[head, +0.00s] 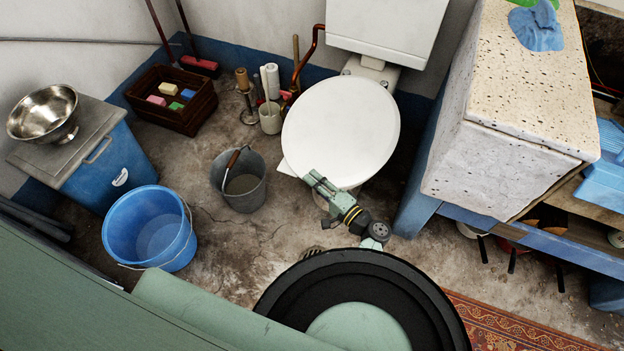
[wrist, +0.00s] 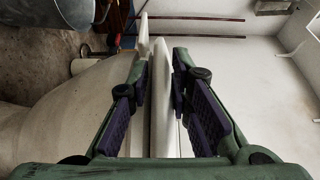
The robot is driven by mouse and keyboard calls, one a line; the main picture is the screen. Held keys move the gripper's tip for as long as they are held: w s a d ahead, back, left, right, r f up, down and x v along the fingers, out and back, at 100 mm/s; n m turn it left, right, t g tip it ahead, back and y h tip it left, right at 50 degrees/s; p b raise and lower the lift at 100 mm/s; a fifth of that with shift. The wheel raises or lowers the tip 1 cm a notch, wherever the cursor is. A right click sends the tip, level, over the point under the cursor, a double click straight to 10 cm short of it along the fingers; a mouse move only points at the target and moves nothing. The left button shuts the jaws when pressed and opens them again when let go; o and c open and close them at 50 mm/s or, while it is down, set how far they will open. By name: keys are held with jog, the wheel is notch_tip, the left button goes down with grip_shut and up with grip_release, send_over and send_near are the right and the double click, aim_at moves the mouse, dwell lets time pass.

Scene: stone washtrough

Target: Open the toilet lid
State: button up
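The toilet's white oval lid (head: 341,128) lies flat and closed on the bowl in the head view. My green gripper (head: 311,179) is at the lid's front edge, low and slightly left of its middle. In the wrist view my two fingers (wrist: 162,62) with purple pads are apart. The thin white edge of the lid (wrist: 160,95) runs between them, seen edge-on. The pale bowl (wrist: 75,115) fills the left of that view. I cannot tell whether either finger touches the lid. The bowl is mostly hidden under the lid in the head view.
The white cistern (head: 388,30) stands behind the lid. A speckled stone trough (head: 510,130) on a blue support is close on the right. A grey bucket (head: 239,185) and a blue bucket (head: 150,228) stand on the left. A wooden crate (head: 172,100) is at the back left.

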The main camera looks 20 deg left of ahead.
jog(key=shift+w+a, duration=0.25)
jog(key=shift+a, duration=0.25)
grip_shut()
dwell(0.4)
